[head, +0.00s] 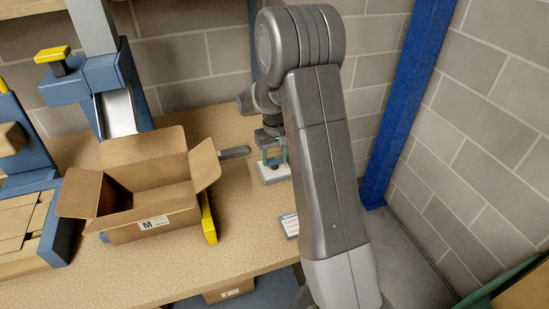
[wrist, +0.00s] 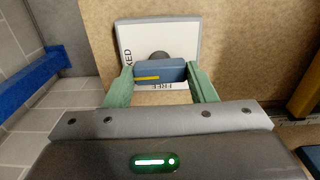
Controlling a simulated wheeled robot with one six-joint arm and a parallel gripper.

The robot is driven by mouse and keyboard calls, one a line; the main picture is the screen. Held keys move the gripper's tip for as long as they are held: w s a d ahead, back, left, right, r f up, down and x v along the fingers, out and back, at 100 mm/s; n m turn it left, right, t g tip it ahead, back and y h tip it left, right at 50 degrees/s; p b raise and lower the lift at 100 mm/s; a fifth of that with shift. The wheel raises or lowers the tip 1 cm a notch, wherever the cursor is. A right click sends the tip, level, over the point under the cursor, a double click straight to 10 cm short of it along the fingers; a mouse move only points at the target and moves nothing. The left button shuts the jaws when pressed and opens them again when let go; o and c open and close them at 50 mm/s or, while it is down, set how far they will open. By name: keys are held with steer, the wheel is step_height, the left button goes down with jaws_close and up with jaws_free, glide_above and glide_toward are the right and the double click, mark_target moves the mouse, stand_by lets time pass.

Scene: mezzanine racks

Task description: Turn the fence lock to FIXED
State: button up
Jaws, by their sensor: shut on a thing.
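The fence lock is a white plate (head: 273,175) on the wooden bench, and it also shows in the wrist view (wrist: 185,38). Its blue bar-shaped knob (wrist: 174,70) has a yellow stripe on its left half, lying roughly level across the picture. The letters "XED" show at the plate's left edge, partly covered by a finger. "FREE" shows upside down below the knob. My gripper (wrist: 160,73) has its green fingers shut on the knob's two ends. In the head view my gripper (head: 272,157) is over the plate, partly behind my arm.
An open cardboard box (head: 150,222) stands left of the lock. A metal strip (head: 234,153) lies between them. A small label card (head: 289,225) is at the bench's right front. A blue post (head: 405,100) and block wall bound the right side.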

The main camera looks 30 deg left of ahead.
mark_target(275, 159)
steer(key=shift+r+m, duration=0.1)
steer(key=shift+m, duration=0.3)
steer(key=o, duration=1)
step_height(275, 159, up, 14)
steer(key=shift+f+b, duration=0.1)
steer(key=shift+b, duration=0.75)
steer(key=shift+f, duration=0.2)
step_height(275, 159, down, 14)
steer(key=shift+r+p, duration=0.2)
steer(key=shift+p, duration=0.6)
